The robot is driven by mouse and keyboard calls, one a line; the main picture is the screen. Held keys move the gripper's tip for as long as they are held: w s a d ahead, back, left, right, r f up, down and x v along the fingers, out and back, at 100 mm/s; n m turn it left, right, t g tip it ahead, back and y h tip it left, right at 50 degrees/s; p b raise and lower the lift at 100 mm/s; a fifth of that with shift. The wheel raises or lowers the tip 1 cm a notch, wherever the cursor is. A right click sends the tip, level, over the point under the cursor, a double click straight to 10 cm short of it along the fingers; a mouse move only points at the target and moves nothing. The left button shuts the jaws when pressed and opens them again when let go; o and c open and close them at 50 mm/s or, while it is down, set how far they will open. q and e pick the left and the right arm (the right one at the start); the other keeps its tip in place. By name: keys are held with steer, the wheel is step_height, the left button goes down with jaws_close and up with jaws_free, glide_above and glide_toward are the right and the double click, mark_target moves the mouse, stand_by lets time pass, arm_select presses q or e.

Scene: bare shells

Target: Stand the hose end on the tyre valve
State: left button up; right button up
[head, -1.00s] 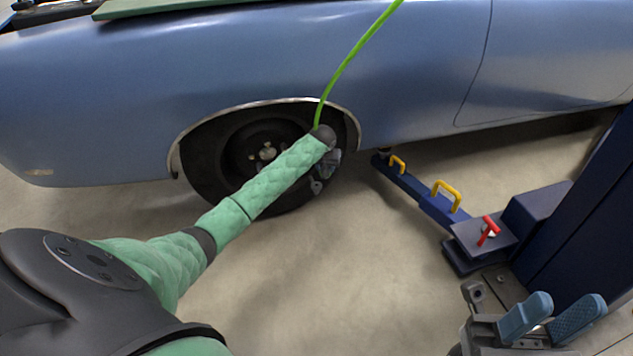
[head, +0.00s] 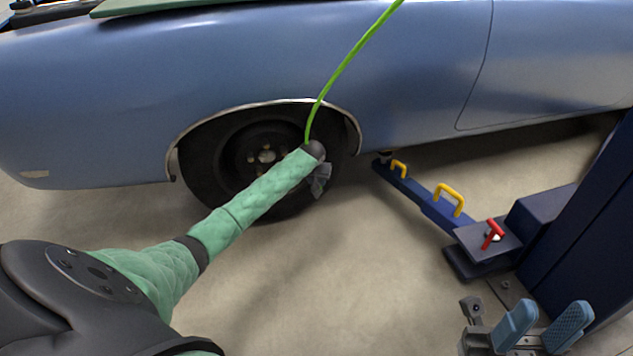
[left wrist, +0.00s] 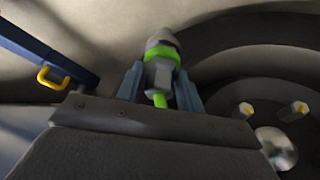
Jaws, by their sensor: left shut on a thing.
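My left gripper (head: 320,180) is in front of the right part of the wheel, mostly hidden behind my wrist in the head view. In the left wrist view its blue fingers are shut on the hose end (left wrist: 161,50), a grey fitting with a bright green band that points away from my wrist. The green hose (head: 345,68) runs up from my wrist across the car's side. The tyre (head: 203,168) is dark, under the wheel arch, partly covered by my arm. I cannot make out the tyre valve. My right gripper (head: 545,318) is open and empty at the lower right.
The blue car body (head: 400,80) fills the top. A blue lift arm (head: 420,196) with yellow handles and a red lever (head: 492,234) lies to the right of the wheel, joined to a dark blue post (head: 590,220). The concrete floor between is clear.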

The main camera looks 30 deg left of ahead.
arm_select(q)
steer(key=o, duration=1)
steer(key=shift+f, duration=0.1)
steer(key=shift+c, duration=0.2)
steer(key=shift+o, duration=0.5)
